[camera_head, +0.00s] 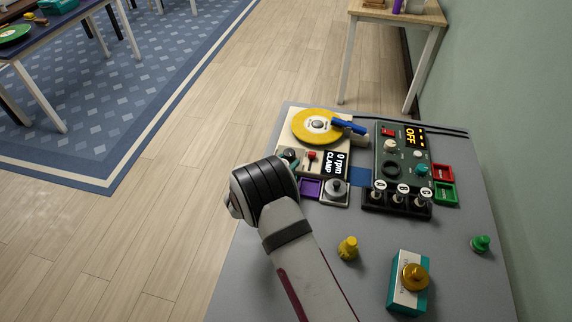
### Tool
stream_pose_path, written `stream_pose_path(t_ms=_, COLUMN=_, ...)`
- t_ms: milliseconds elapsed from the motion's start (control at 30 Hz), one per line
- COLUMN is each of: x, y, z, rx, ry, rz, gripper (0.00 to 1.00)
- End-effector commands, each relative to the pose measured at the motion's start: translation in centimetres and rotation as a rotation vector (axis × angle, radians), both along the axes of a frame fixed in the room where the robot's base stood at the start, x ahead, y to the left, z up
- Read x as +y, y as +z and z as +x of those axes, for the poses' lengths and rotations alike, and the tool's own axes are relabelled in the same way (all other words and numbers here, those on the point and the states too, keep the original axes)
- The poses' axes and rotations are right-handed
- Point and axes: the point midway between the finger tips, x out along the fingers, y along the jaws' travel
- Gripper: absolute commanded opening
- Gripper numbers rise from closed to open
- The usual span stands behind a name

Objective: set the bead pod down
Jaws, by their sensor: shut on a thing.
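My arm reaches in from the bottom, and its black-ringed joint is near the picture's centre. My gripper's fingers do not show. No thing held by the gripper shows either. I cannot tell which thing is the bead pod. A small yellow knobbed piece (347,248) stands on the grey table (255,290), right of my arm. A similar green piece (481,243) stands near the table's right edge. A gold knobbed piece (414,276) sits on a teal and white box (407,296) at the front.
A spinner unit with a yellow disc (308,124) stands at the table's back; its display reads "0 rpm CLAMP". A dark control box (400,150) reading "OFF" stands beside it, with red (443,173) and green (445,194) trays to its right. Bare table lies between the front pieces.

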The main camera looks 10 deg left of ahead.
Motion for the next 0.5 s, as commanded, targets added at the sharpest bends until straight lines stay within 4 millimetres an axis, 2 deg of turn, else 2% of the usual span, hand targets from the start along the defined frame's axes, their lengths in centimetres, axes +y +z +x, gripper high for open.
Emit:
stream_pose_path(t_ms=100, x=-0.02, y=-0.99, z=0.03, rx=-0.001, ry=-0.001, rz=0.002, gripper=0.0)
stream_pose_path(t_ms=400, x=-0.06, y=-1.27, z=0.01, rx=-0.001, ry=0.0, rz=0.001, gripper=0.0)
stream_pose_path(t_ms=433, x=-0.06, y=-1.24, z=0.01, rx=-0.001, ry=0.0, rz=0.001, gripper=0.53)
stream_pose_path(t_ms=500, x=-0.06, y=-1.21, z=0.01, rx=-0.001, ry=-0.001, rz=0.002, gripper=0.66)
